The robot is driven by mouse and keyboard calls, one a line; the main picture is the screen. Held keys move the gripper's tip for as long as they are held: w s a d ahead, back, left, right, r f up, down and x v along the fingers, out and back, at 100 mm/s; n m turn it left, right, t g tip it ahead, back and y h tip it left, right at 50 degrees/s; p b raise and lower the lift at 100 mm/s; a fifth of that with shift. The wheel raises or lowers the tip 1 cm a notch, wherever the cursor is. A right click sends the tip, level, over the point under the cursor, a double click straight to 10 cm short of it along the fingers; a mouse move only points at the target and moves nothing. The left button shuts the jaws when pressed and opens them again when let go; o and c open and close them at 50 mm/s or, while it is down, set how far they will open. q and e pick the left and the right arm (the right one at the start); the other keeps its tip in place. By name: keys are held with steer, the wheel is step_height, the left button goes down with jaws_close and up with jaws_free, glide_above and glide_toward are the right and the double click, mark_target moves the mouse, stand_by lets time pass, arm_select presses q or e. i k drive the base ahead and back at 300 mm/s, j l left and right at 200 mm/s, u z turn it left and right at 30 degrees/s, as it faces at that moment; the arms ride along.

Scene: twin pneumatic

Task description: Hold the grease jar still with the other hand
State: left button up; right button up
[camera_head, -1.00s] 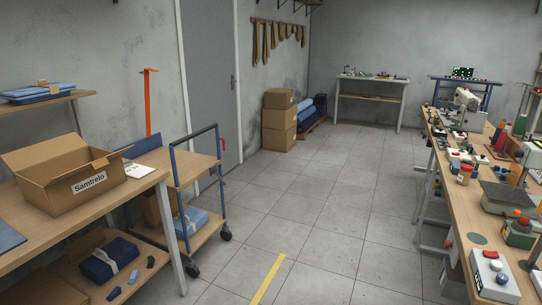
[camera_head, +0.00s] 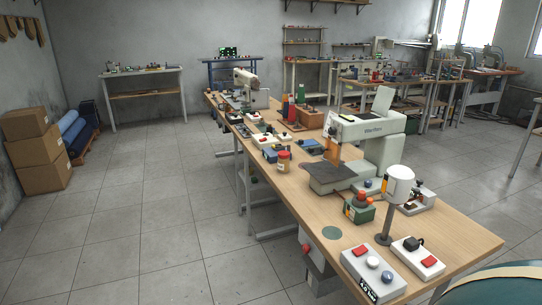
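A small jar with a red lid and a tan body (camera_head: 284,163), which looks like the grease jar, stands upright near the left edge of the long wooden workbench (camera_head: 456,233). It is left of the sewing machine's dark plate. Any label on it is too small to read. Neither of my grippers shows in the view, and nothing is seen touching the jar.
A pale sewing machine (camera_head: 385,150) stands right of the jar. A control box with buttons (camera_head: 373,272) and a white cylinder on a stand (camera_head: 399,185) are on the near end. Open tiled floor (camera_head: 165,215) lies left of the bench.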

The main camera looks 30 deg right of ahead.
mark_target(283, 164)
steer(key=i+z, duration=0.3)
steer(key=i, duration=0.2)
steer(key=i+j+z, duration=0.25)
steer(key=i, duration=0.2)
steer(key=i+j+z, duration=0.1)
steer(key=i+z, duration=0.2)
steer(key=i, duration=0.15)
